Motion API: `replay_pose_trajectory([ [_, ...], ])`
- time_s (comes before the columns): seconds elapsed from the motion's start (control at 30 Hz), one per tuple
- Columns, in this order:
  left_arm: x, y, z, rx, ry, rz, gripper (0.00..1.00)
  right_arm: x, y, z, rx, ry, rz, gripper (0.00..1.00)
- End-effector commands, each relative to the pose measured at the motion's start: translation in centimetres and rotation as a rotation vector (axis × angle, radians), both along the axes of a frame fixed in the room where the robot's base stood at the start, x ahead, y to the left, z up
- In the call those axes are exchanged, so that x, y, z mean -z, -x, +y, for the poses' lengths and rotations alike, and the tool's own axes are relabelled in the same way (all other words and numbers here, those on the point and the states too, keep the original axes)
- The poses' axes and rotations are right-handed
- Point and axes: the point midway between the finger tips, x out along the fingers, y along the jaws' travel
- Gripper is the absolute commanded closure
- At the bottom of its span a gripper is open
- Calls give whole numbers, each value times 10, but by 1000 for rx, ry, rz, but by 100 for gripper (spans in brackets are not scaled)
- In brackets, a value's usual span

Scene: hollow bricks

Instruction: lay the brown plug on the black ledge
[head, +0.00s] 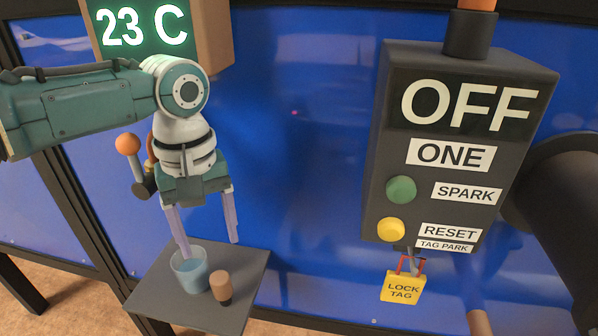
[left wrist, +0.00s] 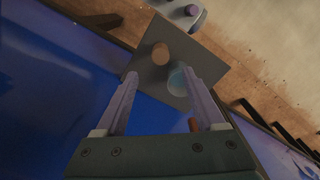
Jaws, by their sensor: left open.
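The brown plug (head: 221,284) stands upright on the dark ledge (head: 243,268), its lower part darker than its top. It also shows in the left wrist view (left wrist: 160,54), ahead of the fingertips. A translucent blue cup (head: 189,270) stands on the ledge just left of the plug; in the left wrist view the cup (left wrist: 178,82) is by the right fingertip. My left gripper (head: 211,248) is open and empty, pointing down over the ledge. Its left finger overlaps the cup's rim in the head view; I cannot tell whether they touch. My right gripper is out of view.
A dark box (head: 462,150) reading OFF hangs at the right, with green and yellow buttons and a yellow lock tag (head: 402,287). A lever with an orange knob (head: 127,144) is behind my left gripper. A brown cylinder end (head: 479,322) shows at the bottom right.

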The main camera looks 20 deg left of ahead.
Motion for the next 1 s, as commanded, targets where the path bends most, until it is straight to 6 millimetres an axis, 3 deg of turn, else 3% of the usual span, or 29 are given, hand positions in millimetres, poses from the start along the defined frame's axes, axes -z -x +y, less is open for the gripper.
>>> replay_pose_trajectory([
  [0.1,-13,0,3,1,-1,1,29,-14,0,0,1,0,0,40],
  [0.27,-7,8,-9,70,9,0,29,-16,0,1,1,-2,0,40],
  [0.37,8,29,-42,249,36,-12,29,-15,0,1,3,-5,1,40],
  [0.47,19,65,-87,508,76,-65,29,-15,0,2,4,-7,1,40],
  [0.6,8,115,-124,797,85,-191,29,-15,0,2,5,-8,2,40],
  [0.7,-10,145,-125,915,38,-261,29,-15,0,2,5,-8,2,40],
  [0.8,-29,167,-111,984,-37,-293,29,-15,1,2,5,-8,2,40],
  [1.0,-52,191,-88,1041,-139,-293,29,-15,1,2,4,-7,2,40],
])
